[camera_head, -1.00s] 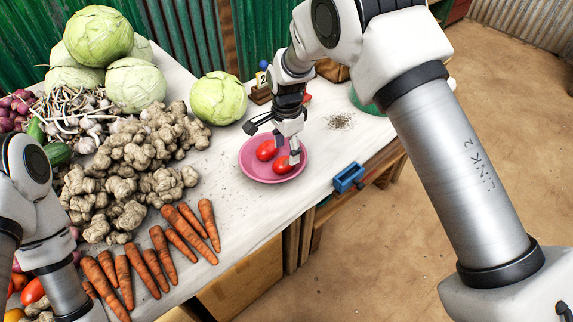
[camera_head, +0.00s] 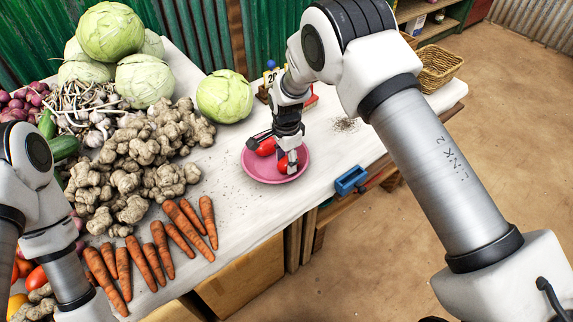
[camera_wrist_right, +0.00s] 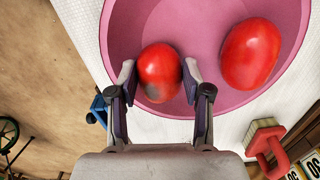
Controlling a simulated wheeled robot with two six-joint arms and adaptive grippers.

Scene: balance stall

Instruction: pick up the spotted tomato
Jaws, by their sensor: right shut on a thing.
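The spotted tomato (camera_wrist_right: 158,70), red with a dark patch on its lower side, sits in the pink plate (camera_wrist_right: 121,16) between the fingertips of my right gripper (camera_wrist_right: 159,77). The gripper is shut on it, one finger on each side. In the head view the gripper (camera_head: 288,160) reaches down into the plate (camera_head: 262,178) and partly hides this tomato (camera_head: 284,165). A second red tomato (camera_wrist_right: 251,53) lies beside it in the plate, apart from the fingers; no dark patch shows on it. My left gripper is out of view; only part of its arm shows.
A blue clamp-like thing (camera_head: 350,180) sits at the table's edge. A red brush (camera_wrist_right: 268,140) lies behind the plate. Carrots (camera_head: 160,250), ginger (camera_head: 130,160) and cabbages (camera_head: 145,80) crowd the left. The tabletop right of the plate is mostly clear.

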